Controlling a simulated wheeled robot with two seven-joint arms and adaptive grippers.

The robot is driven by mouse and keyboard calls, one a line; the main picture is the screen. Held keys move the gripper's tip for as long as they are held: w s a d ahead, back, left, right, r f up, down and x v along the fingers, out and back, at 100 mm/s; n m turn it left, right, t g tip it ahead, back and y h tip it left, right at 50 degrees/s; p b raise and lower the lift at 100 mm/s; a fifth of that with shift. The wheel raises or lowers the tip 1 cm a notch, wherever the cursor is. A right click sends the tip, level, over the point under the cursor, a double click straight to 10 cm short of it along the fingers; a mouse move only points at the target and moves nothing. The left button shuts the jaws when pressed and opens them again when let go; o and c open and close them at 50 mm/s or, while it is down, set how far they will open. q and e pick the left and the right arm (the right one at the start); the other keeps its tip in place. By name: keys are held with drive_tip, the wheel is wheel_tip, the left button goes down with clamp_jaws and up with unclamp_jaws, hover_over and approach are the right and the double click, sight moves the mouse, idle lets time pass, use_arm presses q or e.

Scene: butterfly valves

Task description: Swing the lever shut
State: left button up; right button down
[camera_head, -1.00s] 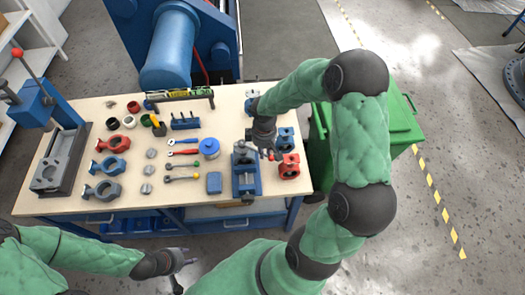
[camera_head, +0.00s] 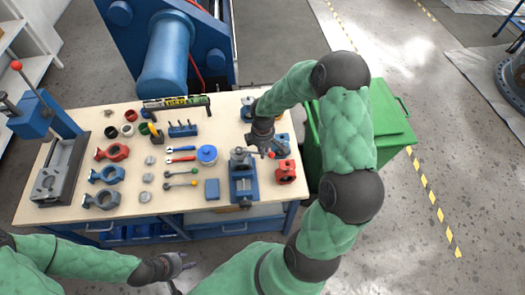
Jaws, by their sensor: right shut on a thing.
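A blue vise (camera_head: 243,190) stands near the front right of the workbench. A grey valve (camera_head: 242,160) sits in the top of the vise. My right gripper (camera_head: 267,150) reaches down from behind, just to the right of the valve. It is shut on the lever, of which a bit of red (camera_head: 271,155) shows by the fingertips. The gripper hides most of the lever, so its exact angle is unclear. My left gripper (camera_head: 182,264) hovers in front of the bench's front edge, away from the valve. Its finger opening is too small to read.
A red valve body (camera_head: 286,172) stands close to the right of the vise, with blue ones behind it. A blue block (camera_head: 212,189), a blue round can (camera_head: 207,154) and several tools lie to the left. A green bin (camera_head: 365,135) stands right of the bench (camera_head: 150,205).

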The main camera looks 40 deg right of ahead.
drive_tip(key=shift+w+d+n+p, duration=0.4)
drive_tip(key=shift+w+n+p, duration=0.2)
drive_tip(key=shift+n, duration=0.25)
drive_tip(key=shift+w+d+n+p, duration=0.4)
drive_tip(key=shift+w+n+p, duration=0.15)
drive_tip(key=shift+n, duration=0.3)
drive_tip(key=c, duration=1.1)
unclamp_jaws()
drive_tip(key=shift+r, duration=0.1)
wheel_tip(320, 180, up, 7)
drive_tip(key=p, duration=0.5)
